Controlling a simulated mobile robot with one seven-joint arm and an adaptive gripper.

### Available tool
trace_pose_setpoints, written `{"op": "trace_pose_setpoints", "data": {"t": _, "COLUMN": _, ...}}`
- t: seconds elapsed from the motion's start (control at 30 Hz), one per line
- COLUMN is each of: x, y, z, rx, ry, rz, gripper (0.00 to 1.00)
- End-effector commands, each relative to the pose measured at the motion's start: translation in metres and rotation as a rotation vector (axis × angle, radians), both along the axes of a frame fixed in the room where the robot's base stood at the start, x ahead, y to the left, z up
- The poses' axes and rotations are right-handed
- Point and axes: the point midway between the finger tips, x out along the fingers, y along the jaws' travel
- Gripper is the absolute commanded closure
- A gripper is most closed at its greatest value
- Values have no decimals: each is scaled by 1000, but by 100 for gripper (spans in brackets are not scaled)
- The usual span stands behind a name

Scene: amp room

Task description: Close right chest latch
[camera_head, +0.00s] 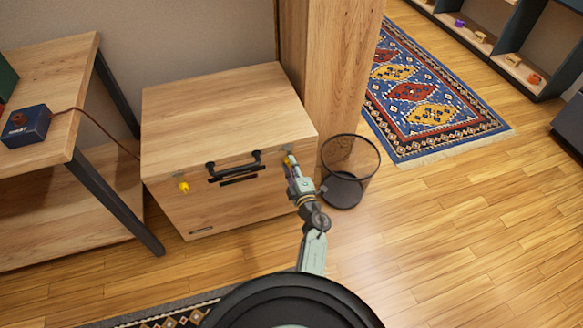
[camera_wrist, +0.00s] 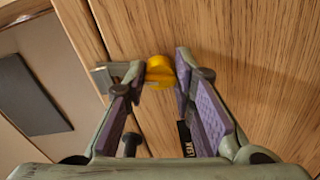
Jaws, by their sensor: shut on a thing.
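The wooden chest (camera_head: 225,115) stands against the wall with its lid down. Its left yellow latch (camera_head: 183,187) is on the front, left of the black handle (camera_head: 233,166). The right yellow latch (camera_head: 286,160) is at the front's right side, mostly hidden by my gripper (camera_head: 291,164). In the wrist view, the right latch (camera_wrist: 160,71) sits between the fingertips of my gripper (camera_wrist: 158,74), which is shut on it. A metal bracket (camera_wrist: 104,79) lies beside it near the lid seam. Whether the latch is fastened, I cannot tell.
A mesh waste bin (camera_head: 349,170) stands close to the right of the chest and my gripper. A wooden post (camera_head: 330,75) rises behind it. A desk (camera_head: 55,95) with a dark blue box (camera_head: 26,127) is at left. Floor at right is clear.

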Motion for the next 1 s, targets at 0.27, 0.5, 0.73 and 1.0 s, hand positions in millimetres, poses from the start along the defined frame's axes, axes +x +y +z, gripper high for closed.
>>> {"op": "trace_pose_setpoints", "data": {"t": 0.27, "x": -1, "y": 0, "z": -1, "rx": -152, "ry": -49, "rz": 1, "gripper": 100}}
{"op": "trace_pose_setpoints", "data": {"t": 0.5, "x": 0, "y": 0, "z": 0, "rx": -213, "ry": -69, "rz": 1, "gripper": 100}}
{"op": "trace_pose_setpoints", "data": {"t": 0.73, "x": 0, "y": 0, "z": 0, "rx": -229, "ry": -73, "rz": 0, "gripper": 100}}
{"op": "trace_pose_setpoints", "data": {"t": 1.0, "x": 0, "y": 0, "z": 0, "rx": -228, "ry": -73, "rz": 0, "gripper": 100}}
